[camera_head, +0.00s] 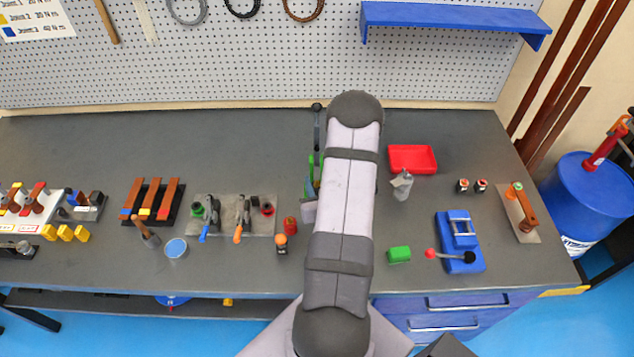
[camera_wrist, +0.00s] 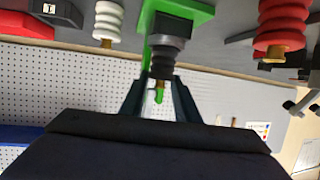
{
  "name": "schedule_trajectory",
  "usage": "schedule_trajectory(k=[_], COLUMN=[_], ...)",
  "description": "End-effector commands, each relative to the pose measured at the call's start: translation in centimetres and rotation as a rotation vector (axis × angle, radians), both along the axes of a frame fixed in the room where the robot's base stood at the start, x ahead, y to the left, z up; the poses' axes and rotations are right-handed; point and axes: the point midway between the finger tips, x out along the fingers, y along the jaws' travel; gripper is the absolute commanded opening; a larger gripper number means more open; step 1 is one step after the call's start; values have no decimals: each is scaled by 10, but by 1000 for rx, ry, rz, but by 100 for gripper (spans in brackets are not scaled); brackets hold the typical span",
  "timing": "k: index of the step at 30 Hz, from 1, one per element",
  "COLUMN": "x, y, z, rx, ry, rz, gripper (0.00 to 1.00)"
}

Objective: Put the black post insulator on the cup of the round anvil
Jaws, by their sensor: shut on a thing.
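In the wrist view, which looks upside down, my gripper (camera_wrist: 158,92) has its two dark fingers on either side of the black ribbed post insulator (camera_wrist: 162,64). It is shut on the insulator. A dark grey cylinder, seemingly the round anvil (camera_wrist: 168,44), lies in line with the insulator's end, against a green frame (camera_wrist: 202,12). I cannot tell whether the insulator touches it or sits in its cup. In the head view, my arm hides the gripper, insulator and anvil; only a sliver of the green frame (camera_head: 311,175) shows left of the arm.
A white ribbed insulator (camera_wrist: 108,22) and a red ribbed one (camera_wrist: 282,25) stand on either side. A red tray (camera_head: 413,158), green block (camera_head: 399,254) and blue device (camera_head: 460,242) lie right of my arm. A grey fixture plate (camera_head: 222,228) is to the left.

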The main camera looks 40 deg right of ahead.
Motion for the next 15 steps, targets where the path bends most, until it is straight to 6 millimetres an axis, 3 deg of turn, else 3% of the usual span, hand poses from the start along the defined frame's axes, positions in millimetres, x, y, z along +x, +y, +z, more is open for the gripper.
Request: schedule_trajectory(k=[1,2,4,15], x=[0,0,0,0], y=[0,0,0,0], z=[-3,-3,-2,0], rx=[-1,0,0,0], ry=[-1,0,0,0], rz=[0,0,0,0], gripper=[4,31,48,48])
